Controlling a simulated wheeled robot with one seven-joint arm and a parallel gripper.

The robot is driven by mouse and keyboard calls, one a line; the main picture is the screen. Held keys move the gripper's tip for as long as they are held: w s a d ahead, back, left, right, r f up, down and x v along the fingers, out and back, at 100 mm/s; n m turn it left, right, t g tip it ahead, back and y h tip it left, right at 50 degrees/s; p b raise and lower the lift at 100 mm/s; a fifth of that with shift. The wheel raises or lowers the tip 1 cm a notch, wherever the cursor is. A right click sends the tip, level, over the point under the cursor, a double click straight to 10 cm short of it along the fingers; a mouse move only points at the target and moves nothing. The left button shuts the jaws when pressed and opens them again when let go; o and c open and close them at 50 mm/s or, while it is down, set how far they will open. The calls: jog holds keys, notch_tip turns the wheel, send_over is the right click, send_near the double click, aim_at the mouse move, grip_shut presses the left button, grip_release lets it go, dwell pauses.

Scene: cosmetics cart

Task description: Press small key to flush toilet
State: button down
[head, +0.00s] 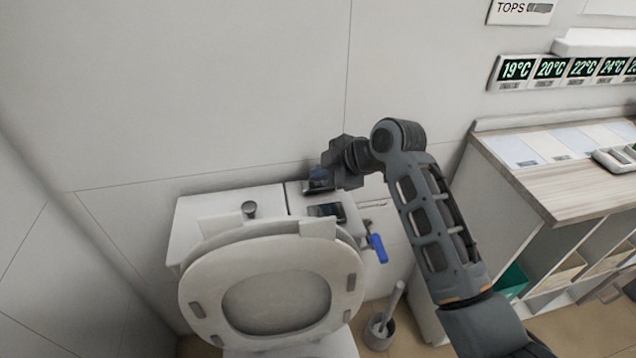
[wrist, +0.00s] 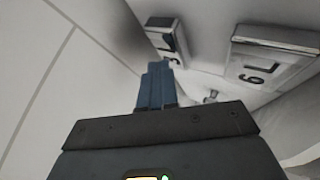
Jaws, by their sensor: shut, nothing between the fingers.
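The white toilet (head: 184,221) stands against the wall with its seat raised. Two flush keys sit on the right part of its tank top. The front key (head: 326,210) is dark-topped in the head view; in the wrist view it is the larger, marked key (wrist: 275,62). The other, narrower-looking key (wrist: 166,36) is nearer the wall, beyond my fingertips, which hide part of it. My gripper (head: 319,180) is shut and empty, with its blue fingers over the back of the tank by that key. It also shows in the wrist view (wrist: 158,70). Contact cannot be told.
A round knob (head: 249,208) stands on the tank's left part. A blue-handled valve (head: 378,247) and a toilet brush (head: 385,320) are at the toilet's right. A wooden-topped counter (head: 560,190) stands further right. The wall is close behind the tank.

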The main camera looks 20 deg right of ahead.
aim_at(321, 186)
jog(key=shift+f+b, duration=0.6)
jog(key=shift+f, duration=0.35)
dwell(0.8)
jog(key=shift+r, duration=0.1)
jog(key=shift+r+p, duration=1)
jog(key=shift+r, duration=0.3)
jog(key=shift+r, duration=0.1)
jog(key=shift+r+p, duration=1.95)
jog(key=shift+r, duration=0.5)
